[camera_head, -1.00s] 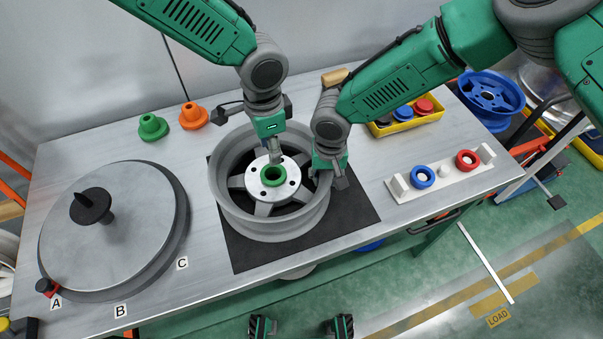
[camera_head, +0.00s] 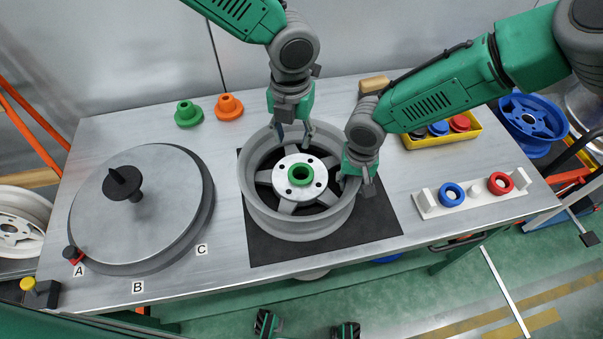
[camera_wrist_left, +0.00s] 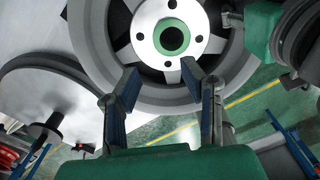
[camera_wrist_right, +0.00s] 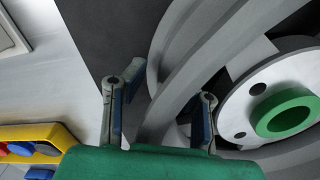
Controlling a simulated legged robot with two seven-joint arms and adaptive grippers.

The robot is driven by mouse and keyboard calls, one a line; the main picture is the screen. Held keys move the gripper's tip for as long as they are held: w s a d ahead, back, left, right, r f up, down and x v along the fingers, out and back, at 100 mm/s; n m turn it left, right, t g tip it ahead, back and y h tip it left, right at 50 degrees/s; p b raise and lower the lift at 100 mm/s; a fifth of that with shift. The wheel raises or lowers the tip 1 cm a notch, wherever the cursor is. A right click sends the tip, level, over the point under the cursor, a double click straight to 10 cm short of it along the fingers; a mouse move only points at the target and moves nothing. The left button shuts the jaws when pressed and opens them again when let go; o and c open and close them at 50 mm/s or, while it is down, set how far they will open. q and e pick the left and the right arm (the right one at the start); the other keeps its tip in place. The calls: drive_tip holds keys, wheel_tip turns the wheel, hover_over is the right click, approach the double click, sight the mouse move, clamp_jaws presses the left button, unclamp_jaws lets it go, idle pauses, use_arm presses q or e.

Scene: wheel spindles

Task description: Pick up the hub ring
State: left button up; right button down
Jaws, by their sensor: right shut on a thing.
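A green hub ring (camera_head: 300,174) sits in the centre hole of the silver hub of a grey wheel (camera_head: 257,207). It also shows in the left wrist view (camera_wrist_left: 172,37) and the right wrist view (camera_wrist_right: 287,113). My left gripper (camera_head: 294,133) is open and empty, above the back part of the wheel, apart from the ring. Its two fingers are spread in the left wrist view (camera_wrist_left: 168,88). My right gripper (camera_head: 358,184) is shut on the wheel's right rim. Its fingers (camera_wrist_right: 162,98) stand on either side of the rim in the right wrist view.
A green cone piece (camera_head: 188,114) and an orange one (camera_head: 229,107) stand at the back left. A round grey turntable (camera_head: 110,222) fills the left. A white holder (camera_head: 473,199) carries a blue ring (camera_head: 452,195) and a red ring (camera_head: 500,184). A yellow bin (camera_head: 470,137) stands behind it.

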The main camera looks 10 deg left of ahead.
sight(293, 169)
use_arm(q)
drive_tip(key=f+m, duration=0.1)
drive_tip(key=f, duration=0.5)
drive_tip(key=f+m, duration=0.2)
drive_tip(key=f, duration=0.3)
drive_tip(key=shift+w+a+f, duration=0.1)
drive_tip(key=shift+a+f, duration=0.1)
drive_tip(key=shift+f, duration=0.15)
drive_tip(key=shift+d, duration=0.1)
drive_tip(key=c, duration=0.7)
